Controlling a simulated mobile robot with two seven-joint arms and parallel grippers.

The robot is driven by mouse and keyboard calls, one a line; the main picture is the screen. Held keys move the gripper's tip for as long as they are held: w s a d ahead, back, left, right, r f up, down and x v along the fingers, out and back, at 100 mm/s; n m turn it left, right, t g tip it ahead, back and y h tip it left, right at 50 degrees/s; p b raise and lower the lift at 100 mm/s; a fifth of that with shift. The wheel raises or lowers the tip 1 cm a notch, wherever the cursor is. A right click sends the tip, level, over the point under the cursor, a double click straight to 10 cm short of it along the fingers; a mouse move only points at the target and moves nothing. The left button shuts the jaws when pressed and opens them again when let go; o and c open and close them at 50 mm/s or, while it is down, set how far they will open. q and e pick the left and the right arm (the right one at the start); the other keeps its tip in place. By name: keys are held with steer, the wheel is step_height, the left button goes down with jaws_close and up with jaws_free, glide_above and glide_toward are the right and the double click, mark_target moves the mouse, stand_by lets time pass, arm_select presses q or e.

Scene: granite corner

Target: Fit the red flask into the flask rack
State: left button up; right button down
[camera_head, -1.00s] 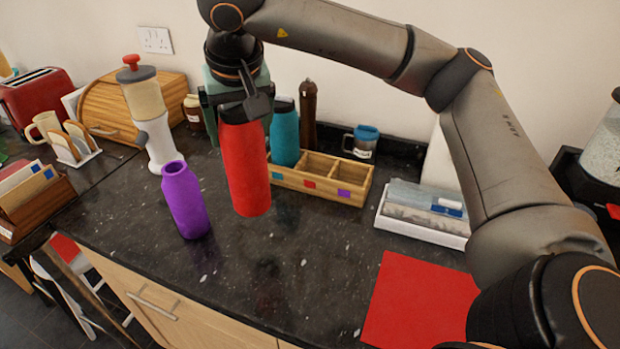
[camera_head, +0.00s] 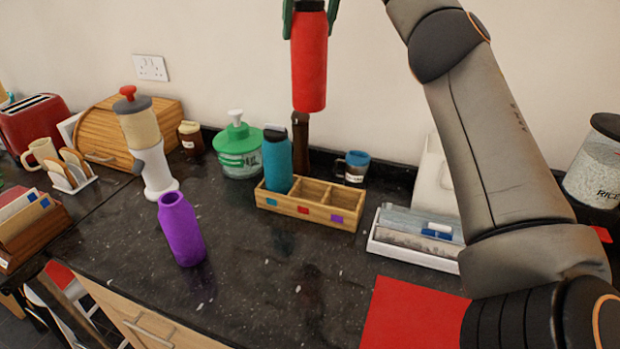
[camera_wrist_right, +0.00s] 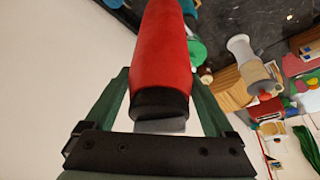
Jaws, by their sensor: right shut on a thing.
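The red flask (camera_head: 309,62) is held upright, high above the counter, in my right gripper (camera_head: 310,8). The gripper's green fingers lie on both sides of the flask's dark cap, at the top edge of the head view. In the right wrist view the red flask (camera_wrist_right: 162,50) is between the fingers. The wooden flask rack (camera_head: 310,203) stands on the counter below. A teal flask (camera_head: 277,162) is in its left compartment, and the middle and right compartments look empty. Colour patches of teal, red and purple mark its front. My left gripper is not in view.
An open purple flask (camera_head: 181,230) stands left of the rack. Behind are a green-lidded container (camera_head: 238,150), a brown mill (camera_head: 300,140) and a mug (camera_head: 355,167). A white tray (camera_head: 415,250) and red mat (camera_head: 412,315) lie to the right. The front counter is clear.

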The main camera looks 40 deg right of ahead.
mark_target(310, 69)
step_height(310, 69, down, 9)
steer(key=b, duration=0.4)
steer(key=shift+d+r, duration=0.1)
steer(key=shift+d, duration=0.05)
step_height(310, 69, down, 19)
steer(key=b, duration=0.4)
jaws_free()
